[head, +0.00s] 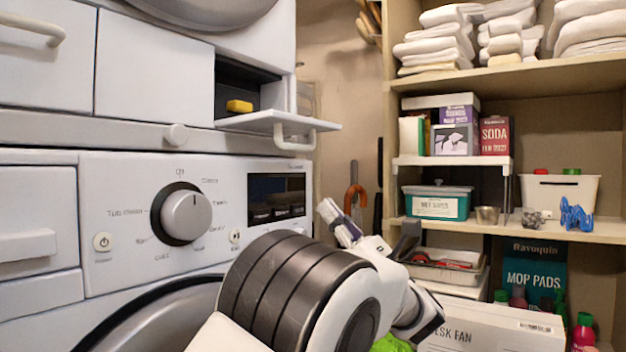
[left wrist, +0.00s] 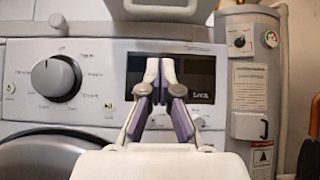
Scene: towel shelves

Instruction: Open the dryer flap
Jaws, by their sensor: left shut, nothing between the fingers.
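The dryer flap (head: 268,119) is the small white door with a bar handle (head: 296,136) on the upper machine. It hangs lowered and roughly level, and the compartment behind it (head: 233,88) is open with a yellow block (head: 239,106) inside. My left gripper (head: 328,208) is shut and empty, below and to the right of the flap, apart from the handle. In the left wrist view my left gripper (left wrist: 160,65) points toward the lower machine's dark display, and a white handle (left wrist: 160,8) shows above the fingertips. My right gripper is not in view.
The lower machine has a knob (head: 184,215) and a dark display (head: 276,198). A shelf unit (head: 560,75) with towels, boxes and bins stands at the right. A grey cylindrical tank (left wrist: 254,70) stands right of the machine in the left wrist view.

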